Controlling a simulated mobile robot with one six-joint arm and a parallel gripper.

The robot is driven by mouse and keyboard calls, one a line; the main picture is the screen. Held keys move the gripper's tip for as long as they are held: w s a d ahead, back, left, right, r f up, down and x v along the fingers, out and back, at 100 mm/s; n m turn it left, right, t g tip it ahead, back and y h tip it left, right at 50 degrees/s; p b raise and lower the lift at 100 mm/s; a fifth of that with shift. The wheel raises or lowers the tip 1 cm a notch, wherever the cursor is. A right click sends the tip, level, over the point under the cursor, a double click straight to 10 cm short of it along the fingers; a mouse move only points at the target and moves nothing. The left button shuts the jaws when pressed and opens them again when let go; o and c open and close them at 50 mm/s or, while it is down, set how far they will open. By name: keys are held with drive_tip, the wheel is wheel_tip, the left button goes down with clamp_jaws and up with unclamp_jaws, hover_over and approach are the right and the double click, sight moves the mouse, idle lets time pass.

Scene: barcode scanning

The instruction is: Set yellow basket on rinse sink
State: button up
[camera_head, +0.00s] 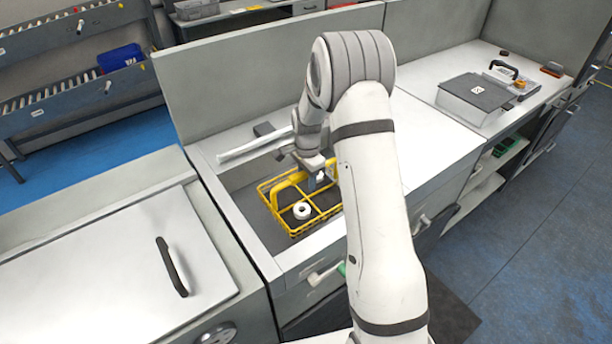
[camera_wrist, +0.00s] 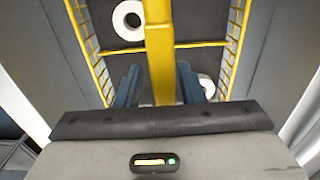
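The yellow wire basket (camera_head: 293,232) sits inside the dark recessed sink (camera_head: 245,205) in the middle counter. It looks level; whether its underside touches the sink floor cannot be told. Its yellow handle (camera_wrist: 160,50) runs between the two blue-grey fingers of my gripper (camera_wrist: 158,85) in the wrist view. Small gaps show beside the handle, so the fingers look open around it. In the head view my gripper (camera_head: 318,175) is over the basket, partly hidden by my arm. A white ring-shaped item (camera_head: 302,210) lies in the basket; a second white round item (camera_wrist: 207,87) shows in the wrist view.
A grey back panel (camera_head: 255,75) rises behind the sink. A closed lid with a black handle (camera_head: 172,266) covers the left counter. A flat device with a dark top (camera_head: 478,92) stands on the right counter. Clear counter (camera_head: 435,140) lies right of the sink.

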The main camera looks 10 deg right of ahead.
drive_tip(key=shift+o, duration=0.2)
drive_tip(key=shift+w, duration=0.1)
drive_tip(key=shift+r, duration=0.55)
wheel_tip(320, 180, up, 11)
drive_tip(key=shift+r+b, duration=0.1)
drive_tip(key=shift+b, duration=0.45)
drive_tip(key=s+r+n+t, duration=0.1)
drive_tip(key=s+r+n, duration=0.5)
drive_tip(key=s+r, duration=0.5)
drive_tip(key=s+a+f+n+t, duration=0.1)
drive_tip(key=s+n, duration=0.6)
drive_tip(key=s, duration=1.2)
drive_tip(key=shift+f+t, duration=0.35)
drive_tip(key=shift+t, duration=0.15)
drive_tip(key=shift+a, duration=0.1)
